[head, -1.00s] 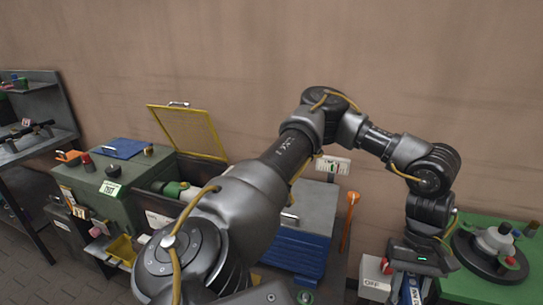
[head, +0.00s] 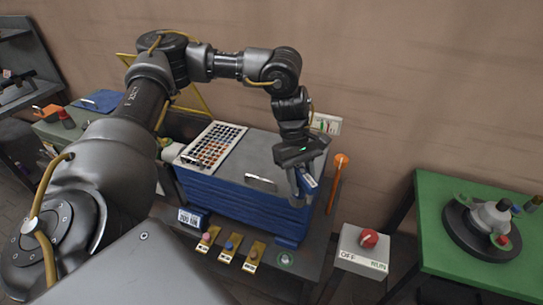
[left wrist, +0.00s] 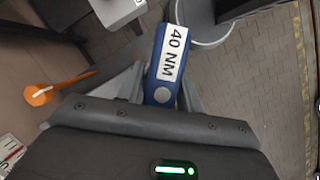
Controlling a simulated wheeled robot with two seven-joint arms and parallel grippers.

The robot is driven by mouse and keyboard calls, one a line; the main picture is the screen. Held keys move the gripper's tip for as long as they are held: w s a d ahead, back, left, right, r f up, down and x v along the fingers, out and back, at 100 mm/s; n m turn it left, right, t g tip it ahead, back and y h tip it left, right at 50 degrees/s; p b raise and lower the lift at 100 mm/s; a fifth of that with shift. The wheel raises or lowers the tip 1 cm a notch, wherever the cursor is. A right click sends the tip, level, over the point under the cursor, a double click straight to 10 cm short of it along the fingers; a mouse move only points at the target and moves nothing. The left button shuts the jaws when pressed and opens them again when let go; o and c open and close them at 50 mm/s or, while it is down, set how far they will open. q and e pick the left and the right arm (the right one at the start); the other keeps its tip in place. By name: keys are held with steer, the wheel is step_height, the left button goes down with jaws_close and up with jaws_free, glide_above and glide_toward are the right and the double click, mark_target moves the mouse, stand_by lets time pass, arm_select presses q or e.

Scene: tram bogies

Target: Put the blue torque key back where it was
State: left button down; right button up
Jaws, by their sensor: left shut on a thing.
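The blue torque key shows in the left wrist view (left wrist: 169,62) with a white label reading 40 NM. My left gripper (head: 303,196) is shut on it, and the key (head: 309,182) sticks out from the jaws. In the head view the gripper and key hang by the right end of a blue drawer chest (head: 225,199) with a grey top. Another blue item (head: 193,218), labelled 200 NM, lies at the chest's left front. My right gripper is out of view.
A tray of coloured pegs (head: 212,146) lies on the chest. An orange-headed tool (head: 339,170) stands right of my gripper. An OFF/RUN box (head: 362,250) with a red knob is lower right. A green table (head: 460,190) stands far right.

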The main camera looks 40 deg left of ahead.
arm_select(q)
steer(key=a+r+n+t+p, duration=0.15)
steer(key=a+r+n, duration=0.35)
steer(key=a, duration=0.6)
steer(key=a+r+n+t, duration=0.3)
steer(key=a+n, duration=0.5)
steer(key=a, duration=0.2)
steer(key=w+f+p, duration=0.6)
steer(key=w+f, duration=0.4)
steer(key=w, duration=0.3)
steer(key=shift+d, duration=0.35)
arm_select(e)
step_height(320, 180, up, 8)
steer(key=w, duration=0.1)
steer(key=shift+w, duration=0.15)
arm_select(q)
steer(key=f+p, duration=0.1)
steer(key=f, duration=0.1)
steer(key=f+p, duration=0.1)
steer(key=shift+w+f, duration=0.2)
steer(key=shift+f, duration=0.15)
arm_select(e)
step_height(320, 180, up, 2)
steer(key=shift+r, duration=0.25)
arm_select(q)
steer(key=shift+f, duration=0.1)
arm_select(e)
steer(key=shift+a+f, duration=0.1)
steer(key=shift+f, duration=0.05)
